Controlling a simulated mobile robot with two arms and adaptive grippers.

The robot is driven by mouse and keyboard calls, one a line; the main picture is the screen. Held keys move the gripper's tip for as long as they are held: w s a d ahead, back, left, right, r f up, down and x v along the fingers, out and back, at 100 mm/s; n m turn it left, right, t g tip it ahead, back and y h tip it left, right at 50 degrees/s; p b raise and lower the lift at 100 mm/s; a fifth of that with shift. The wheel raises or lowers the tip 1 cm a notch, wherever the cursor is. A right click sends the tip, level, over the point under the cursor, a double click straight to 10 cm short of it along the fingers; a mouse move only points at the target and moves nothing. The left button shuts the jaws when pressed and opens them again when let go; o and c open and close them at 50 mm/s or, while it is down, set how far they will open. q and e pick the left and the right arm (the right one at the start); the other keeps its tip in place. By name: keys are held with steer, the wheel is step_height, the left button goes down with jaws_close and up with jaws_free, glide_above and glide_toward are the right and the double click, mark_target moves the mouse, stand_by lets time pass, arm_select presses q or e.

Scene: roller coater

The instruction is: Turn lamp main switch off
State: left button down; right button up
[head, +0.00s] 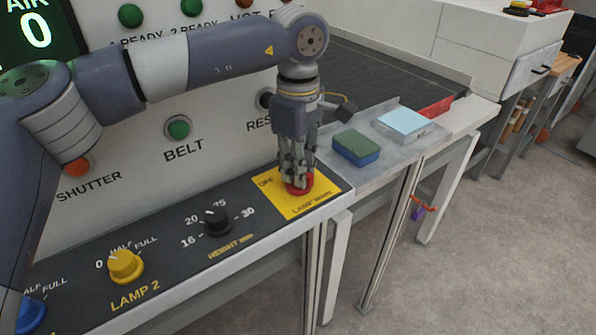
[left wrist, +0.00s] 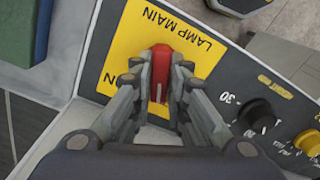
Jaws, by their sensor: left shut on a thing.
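The lamp main switch is a red rotary knob (head: 300,187) on a yellow plate (head: 318,205) at the right end of the sloped control panel. An "OFF" label shows on the plate's left side in the head view. My left gripper (head: 296,178) points down over the knob and is shut on it. In the left wrist view the red knob (left wrist: 160,72) sits between the two fingers (left wrist: 161,95), which partly hide it and the labels beside it. A pale line shows on the knob. My right gripper is in neither view.
The black height knob (head: 216,221) and yellow lamp 2 knob (head: 125,266) lie left along the panel. A green and blue sponge (head: 356,147) and a light blue block (head: 403,122) lie on the ledge to the right. The upright panel with the green belt button (head: 178,128) stands behind.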

arm_select(q)
steer(key=shift+r+n+b, duration=0.1)
steer(key=shift+n+b, duration=0.5)
steer(key=shift+n, duration=1.6)
steer(key=c, duration=1.6)
jaws_free()
steer(key=shift+o, duration=0.2)
step_height(320, 180, up, 12)
